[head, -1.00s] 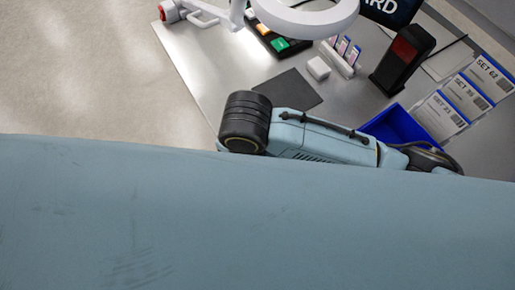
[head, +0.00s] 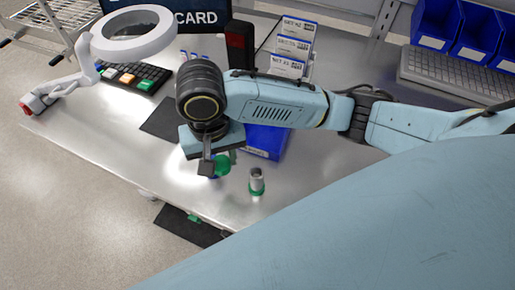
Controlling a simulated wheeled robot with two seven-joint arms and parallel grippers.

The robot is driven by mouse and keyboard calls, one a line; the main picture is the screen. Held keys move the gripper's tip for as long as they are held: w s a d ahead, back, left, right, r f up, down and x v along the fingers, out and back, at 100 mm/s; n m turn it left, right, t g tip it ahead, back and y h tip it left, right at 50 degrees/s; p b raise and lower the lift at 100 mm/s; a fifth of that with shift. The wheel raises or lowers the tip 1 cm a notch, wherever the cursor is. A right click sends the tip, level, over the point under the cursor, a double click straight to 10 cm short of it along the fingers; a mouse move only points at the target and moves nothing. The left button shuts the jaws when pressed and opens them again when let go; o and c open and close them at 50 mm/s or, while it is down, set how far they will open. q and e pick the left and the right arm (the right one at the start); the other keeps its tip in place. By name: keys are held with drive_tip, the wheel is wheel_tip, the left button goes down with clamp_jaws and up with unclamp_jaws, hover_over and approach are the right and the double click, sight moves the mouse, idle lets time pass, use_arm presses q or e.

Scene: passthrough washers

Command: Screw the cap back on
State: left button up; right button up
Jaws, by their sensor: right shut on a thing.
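My right gripper (head: 208,167), on the arm coming in from the right, points down over the front part of the steel table (head: 310,180). It is shut on a green round piece (head: 222,165), which looks like a cap; the gripper partly hides it. A small metal cylinder with a green ring at its base (head: 257,181) stands upright on the table, to the right of the gripper and apart from it. I cannot tell which body the cap belongs to. My left gripper is not in view.
A blue bin (head: 265,141) is behind the right gripper, partly hidden by my arm. A ring magnifier lamp (head: 133,35) and a button pad (head: 135,76) are at left. Labelled cards (head: 292,46) and a black scanner stand (head: 239,45) are behind. The table's front right is clear.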

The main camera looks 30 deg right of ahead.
drive_tip(key=w+d+r+n+b, duration=0.1)
drive_tip(key=w+d+r, duration=0.2)
drive_tip(key=w+d, duration=0.15)
drive_tip(key=w+d+r+n, duration=0.1)
drive_tip(key=w+d+r, duration=0.2)
drive_tip(key=d, duration=0.3)
use_arm(q)
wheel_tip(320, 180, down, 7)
drive_tip(key=b, duration=0.6)
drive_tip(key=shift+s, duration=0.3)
use_arm(e)
drive_tip(key=f, duration=0.3)
drive_tip(key=d+f, duration=0.1)
drive_tip(key=f, duration=0.1)
drive_tip(key=shift+w+f, duration=0.2)
drive_tip(key=shift+f, duration=0.15)
